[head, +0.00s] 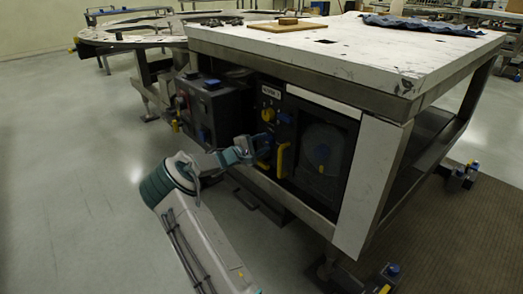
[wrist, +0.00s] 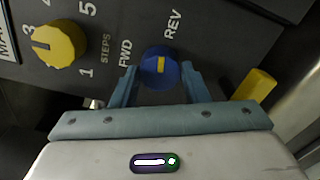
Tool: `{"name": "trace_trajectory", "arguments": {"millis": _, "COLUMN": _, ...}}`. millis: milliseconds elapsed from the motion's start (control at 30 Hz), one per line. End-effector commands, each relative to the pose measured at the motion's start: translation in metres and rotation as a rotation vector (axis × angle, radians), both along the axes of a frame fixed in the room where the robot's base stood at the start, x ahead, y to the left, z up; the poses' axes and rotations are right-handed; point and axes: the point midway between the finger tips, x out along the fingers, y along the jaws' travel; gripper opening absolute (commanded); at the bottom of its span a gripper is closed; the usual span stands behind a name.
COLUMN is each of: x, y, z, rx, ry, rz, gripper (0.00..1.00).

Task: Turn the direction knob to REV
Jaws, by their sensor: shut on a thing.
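The direction knob (wrist: 160,66) is round and blue with a short yellow pointer mark, on a dark panel in the wrist view. The FWD label (wrist: 125,53) is at its upper left and the REV label (wrist: 173,24) is above it to the right. The yellow mark points roughly up in the picture, between the two labels. My gripper (wrist: 160,73) is shut on the knob, one finger on each side. In the head view my gripper (head: 258,147) is at the front panel under the white table; the knob cannot be made out clearly there.
A yellow STEPS knob (wrist: 59,43) with numbers around it is left of the direction knob. A yellow handle (wrist: 254,88) is close to the right finger. The white table top (head: 340,50) overhangs the panel. A grey control box (head: 212,108) stands left of it. Open floor lies at left.

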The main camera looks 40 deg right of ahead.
Motion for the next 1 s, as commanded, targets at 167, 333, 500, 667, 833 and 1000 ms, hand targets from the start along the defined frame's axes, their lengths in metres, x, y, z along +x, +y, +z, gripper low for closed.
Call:
{"name": "trace_trajectory", "arguments": {"millis": 167, "x": 0.0006, "y": 0.0009, "z": -0.0042, "rx": 0.010, "ry": -0.114, "rz": 0.002, "gripper": 0.18}}
{"name": "trace_trajectory", "arguments": {"millis": 333, "x": 0.0008, "y": 0.0010, "z": -0.0026, "rx": 0.016, "ry": -0.187, "rz": 0.003, "gripper": 0.18}}
{"name": "trace_trajectory", "arguments": {"millis": 500, "x": 0.0009, "y": 0.0011, "z": -0.0018, "rx": 0.021, "ry": -0.229, "rz": 0.003, "gripper": 0.18}}
{"name": "trace_trajectory", "arguments": {"millis": 667, "x": 0.0009, "y": 0.0011, "z": -0.0010, "rx": 0.022, "ry": -0.243, "rz": 0.003, "gripper": 0.18}}
{"name": "trace_trajectory", "arguments": {"millis": 833, "x": 0.0008, "y": 0.0011, "z": -0.0007, "rx": 0.021, "ry": -0.245, "rz": 0.002, "gripper": 0.18}}
{"name": "trace_trajectory", "arguments": {"millis": 1000, "x": 0.0009, "y": 0.0011, "z": -0.0007, "rx": 0.021, "ry": -0.245, "rz": 0.002, "gripper": 0.18}}
